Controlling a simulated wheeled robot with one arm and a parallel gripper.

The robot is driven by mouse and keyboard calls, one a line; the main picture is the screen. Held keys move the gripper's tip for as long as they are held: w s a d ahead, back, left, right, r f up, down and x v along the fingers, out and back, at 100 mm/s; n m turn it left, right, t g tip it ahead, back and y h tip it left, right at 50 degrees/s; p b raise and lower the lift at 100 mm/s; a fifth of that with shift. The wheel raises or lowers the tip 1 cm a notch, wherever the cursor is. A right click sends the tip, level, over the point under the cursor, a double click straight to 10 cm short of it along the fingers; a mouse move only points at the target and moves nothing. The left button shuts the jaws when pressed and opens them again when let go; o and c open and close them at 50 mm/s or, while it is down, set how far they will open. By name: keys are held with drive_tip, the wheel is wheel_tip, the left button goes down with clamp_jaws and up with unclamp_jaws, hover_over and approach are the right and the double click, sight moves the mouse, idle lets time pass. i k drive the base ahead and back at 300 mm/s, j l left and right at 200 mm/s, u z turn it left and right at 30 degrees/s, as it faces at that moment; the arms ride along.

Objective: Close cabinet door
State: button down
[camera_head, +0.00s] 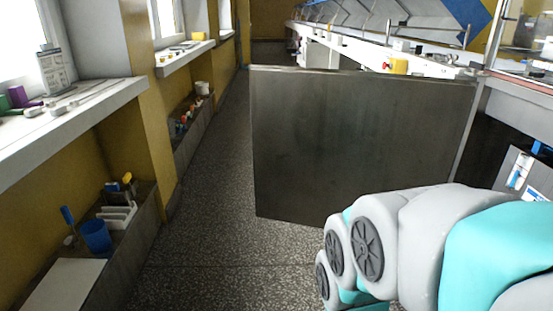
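The cabinet door (350,145) is a dark grey metal panel. It stands swung open, out across the aisle, with its right edge at the cabinet (490,150) under the counter on the right. Part of the cabinet's dark inside shows to the right of the door. My arm reaches in from the lower right, in front of the door's lower right part. My gripper is not visible; the arm's far end runs out of the bottom of the picture. I cannot tell whether the arm touches the door.
Speckled floor (200,240) is clear left of the door. Along the left wall run a white sill (70,125) with small items and a low ledge with a blue cup (96,236). A long counter with a yellow item (398,66) runs behind the door on the right.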

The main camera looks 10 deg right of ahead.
sight(324, 141)
drive_tip(key=i+j+u, duration=0.1)
drive_tip(key=i+u, duration=0.25)
drive_tip(key=i, duration=0.85)
drive_tip(key=i+z, duration=0.1)
drive_tip(key=i, duration=0.6)
drive_tip(key=i+j+z, duration=0.1)
drive_tip(key=i, duration=0.65)
drive_tip(key=i+j+z, duration=0.1)
drive_tip(key=i, duration=0.6)
drive_tip(key=i+l+z, duration=0.1)
drive_tip(key=i+z, duration=1.15)
drive_tip(key=i+j+z, duration=0.2)
drive_tip(key=z, duration=0.25)
drive_tip(key=j+z, duration=0.2)
drive_tip(key=z, duration=2.9)
